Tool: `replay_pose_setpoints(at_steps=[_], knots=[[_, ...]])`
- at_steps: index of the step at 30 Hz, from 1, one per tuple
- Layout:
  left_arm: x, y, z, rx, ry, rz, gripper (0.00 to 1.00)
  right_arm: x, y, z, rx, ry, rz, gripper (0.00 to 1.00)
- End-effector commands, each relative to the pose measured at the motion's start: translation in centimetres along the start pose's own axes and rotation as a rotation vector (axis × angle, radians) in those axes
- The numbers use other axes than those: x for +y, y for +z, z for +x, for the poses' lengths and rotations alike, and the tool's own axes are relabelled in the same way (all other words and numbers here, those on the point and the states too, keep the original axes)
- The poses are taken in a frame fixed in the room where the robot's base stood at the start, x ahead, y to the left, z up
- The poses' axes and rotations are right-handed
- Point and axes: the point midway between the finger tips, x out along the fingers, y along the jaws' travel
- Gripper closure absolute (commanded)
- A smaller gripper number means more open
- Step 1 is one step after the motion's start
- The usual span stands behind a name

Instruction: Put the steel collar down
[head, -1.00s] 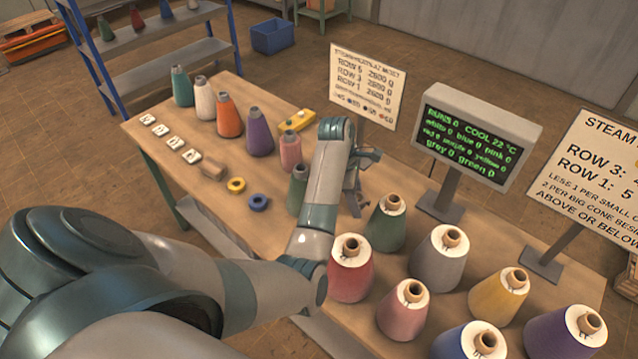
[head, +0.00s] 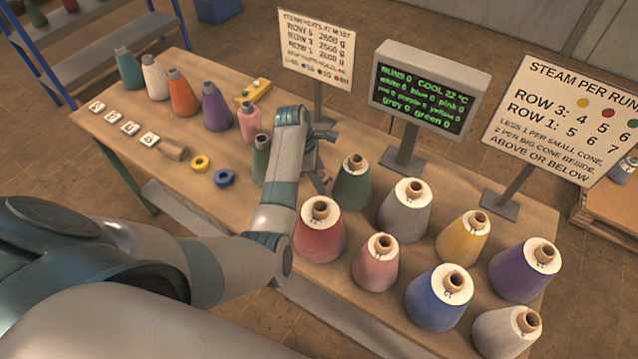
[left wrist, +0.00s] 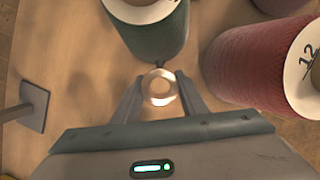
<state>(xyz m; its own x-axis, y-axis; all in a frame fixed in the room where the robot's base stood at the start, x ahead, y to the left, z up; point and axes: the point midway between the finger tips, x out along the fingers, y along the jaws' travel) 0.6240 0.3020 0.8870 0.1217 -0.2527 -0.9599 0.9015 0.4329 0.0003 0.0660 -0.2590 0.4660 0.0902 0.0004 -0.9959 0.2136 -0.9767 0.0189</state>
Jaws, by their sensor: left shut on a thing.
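The steel collar (left wrist: 146,88) is a small shiny ring between the fingers of my left gripper (left wrist: 160,82) in the left wrist view. The gripper is shut on it, with a finger on either side. The big green cone (left wrist: 158,38) is just beyond the collar, and the big red cone (left wrist: 255,75) is to the right. In the head view my left gripper (head: 320,175) is low over the table, beside the green cone (head: 352,185). The collar is hidden there. I cannot tell whether it touches the table. My right gripper is not in view.
Big cones, including red (head: 320,235), grey (head: 405,215) and pink (head: 376,268), crowd the table's near right. Small cones (head: 184,98) stand in a row at the left. A yellow ring (head: 200,163) and blue ring (head: 225,178) lie nearby. A screen (head: 425,90) stands behind.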

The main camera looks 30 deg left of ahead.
Motion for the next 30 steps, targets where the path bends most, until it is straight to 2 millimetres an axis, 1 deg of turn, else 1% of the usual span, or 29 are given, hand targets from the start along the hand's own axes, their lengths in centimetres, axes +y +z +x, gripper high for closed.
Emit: replay_pose_setpoints(at_steps=[7,10,18,21,30], knots=[[0.0,0.0,0.0,0.0,0.001,0.0,0.9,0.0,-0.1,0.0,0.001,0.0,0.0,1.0],[0.0,-0.1,0.4,0.0,-0.001,0.0,0.9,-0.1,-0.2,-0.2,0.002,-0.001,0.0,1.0],[-0.1,-1.0,3.2,0.002,-0.003,0.0,0.9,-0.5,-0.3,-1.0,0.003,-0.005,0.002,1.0],[0.0,-1.2,3.9,0.001,-0.001,0.0,0.9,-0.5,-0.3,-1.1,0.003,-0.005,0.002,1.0],[0.0,-1.2,4.0,0.0,0.001,0.0,0.9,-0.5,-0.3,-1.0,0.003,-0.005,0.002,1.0]])
